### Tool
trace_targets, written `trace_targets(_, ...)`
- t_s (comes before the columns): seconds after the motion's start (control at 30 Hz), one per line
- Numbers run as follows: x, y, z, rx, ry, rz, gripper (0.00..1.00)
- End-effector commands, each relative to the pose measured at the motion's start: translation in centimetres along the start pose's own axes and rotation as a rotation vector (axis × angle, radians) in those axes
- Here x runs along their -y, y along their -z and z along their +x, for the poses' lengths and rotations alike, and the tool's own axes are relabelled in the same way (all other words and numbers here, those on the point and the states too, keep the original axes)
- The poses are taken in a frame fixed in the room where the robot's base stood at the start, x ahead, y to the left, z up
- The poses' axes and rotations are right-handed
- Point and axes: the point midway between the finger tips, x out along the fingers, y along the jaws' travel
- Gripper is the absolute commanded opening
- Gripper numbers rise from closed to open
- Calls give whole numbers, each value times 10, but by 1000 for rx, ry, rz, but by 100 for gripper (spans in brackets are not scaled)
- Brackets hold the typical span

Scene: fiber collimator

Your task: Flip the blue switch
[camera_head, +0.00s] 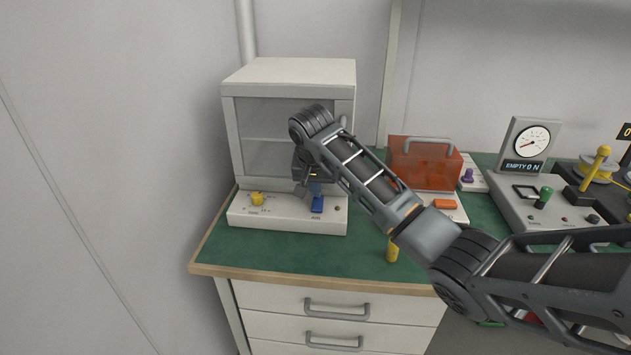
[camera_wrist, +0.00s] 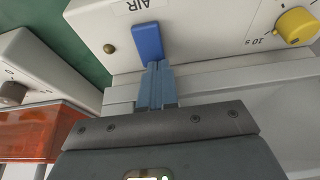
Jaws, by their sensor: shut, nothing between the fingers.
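The blue switch (camera_head: 317,203) is a small blue lever on the front panel of the white cabinet (camera_head: 290,75), right of a yellow knob. In the wrist view the blue switch (camera_wrist: 147,42) stands beside the label "AIR". My gripper (camera_wrist: 159,68) is shut and empty, its fingertips at the lower end of the switch in the wrist view. Whether they touch it I cannot tell. In the head view my wrist hides most of my gripper, just above the switch.
The yellow knob (camera_head: 257,198) is on the same panel. An orange box (camera_head: 424,165) stands to the right on the green bench top (camera_head: 270,250). A gauge (camera_head: 531,142) and a control panel are farther right. The bench's front left is clear.

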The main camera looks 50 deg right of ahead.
Motion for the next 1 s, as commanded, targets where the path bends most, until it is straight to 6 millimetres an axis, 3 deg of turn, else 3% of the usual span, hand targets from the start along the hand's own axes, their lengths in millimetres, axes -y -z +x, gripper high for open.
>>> trace_targets(0.57,0,2,7,-2,1,2,0)
trace_targets(1.0,0,-3,1,0,2,2,0)
